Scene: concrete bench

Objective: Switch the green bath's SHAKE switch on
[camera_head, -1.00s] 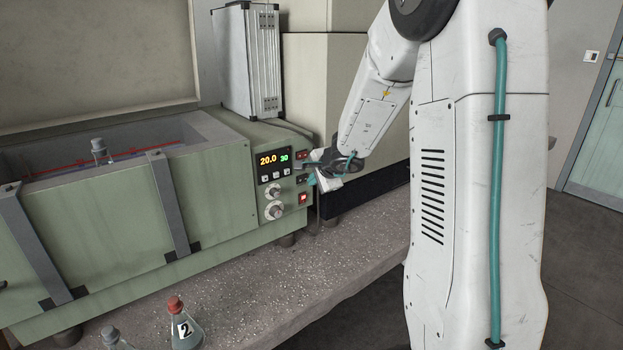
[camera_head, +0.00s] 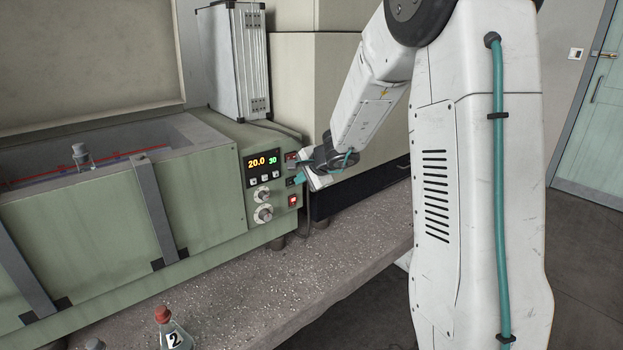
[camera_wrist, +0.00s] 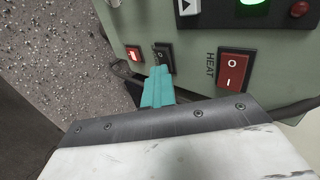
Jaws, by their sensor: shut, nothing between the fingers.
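The green bath (camera_head: 205,190) stands on the bench with its control panel at the right end. In the wrist view, a black rocker switch (camera_wrist: 163,52) sits between a red HEAT rocker (camera_wrist: 235,68) and a lit red switch (camera_wrist: 133,53). No SHAKE label is readable. In the head view, the black switch (camera_head: 291,182) is below the upper red one. My gripper (camera_wrist: 158,70) is shut and empty. Its teal fingertips are at the lower edge of the black switch and cover part of it; I cannot tell whether they touch. It also shows beside the panel (camera_head: 300,178).
A flask with a red stopper (camera_head: 170,332) stands on the bench front. A finned metal box (camera_head: 240,62) stands behind the bath. A cable hangs right of the panel.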

